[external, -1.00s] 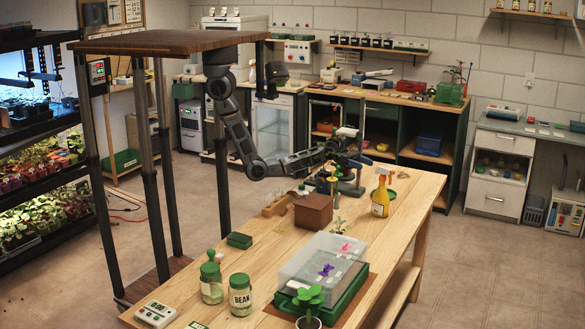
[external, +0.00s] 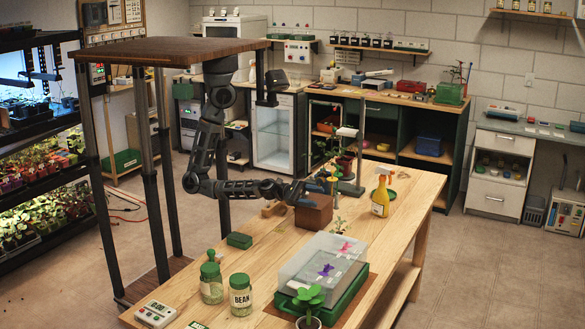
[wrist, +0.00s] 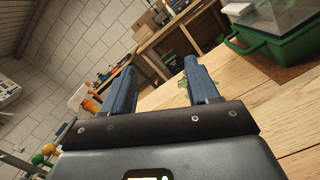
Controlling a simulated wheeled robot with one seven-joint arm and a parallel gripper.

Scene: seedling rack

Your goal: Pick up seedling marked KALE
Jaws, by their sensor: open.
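No label reading KALE can be made out in any view. A small leafy seedling (external: 338,226) stands on the wooden table (external: 270,262), just right of the brown box, in the external view. Small green leaves (wrist: 186,83) show close to the inner side of the right finger in the wrist view; I cannot tell if they touch it. My gripper (wrist: 160,78) is open, with no object seen held between its two blue fingers. In the external view my gripper (external: 316,187) is low, around the top of the brown box, partly hidden among other things.
The brown box (external: 313,213) and yellow spray bottle (external: 380,196) flank the seedling. A clear-lidded green tray (external: 325,268), also in the wrist view (wrist: 270,45), stands nearer the front. Jars (external: 240,295) and a leafy potted plant (external: 308,305) are at the front. Potted plants (external: 345,163) stand behind.

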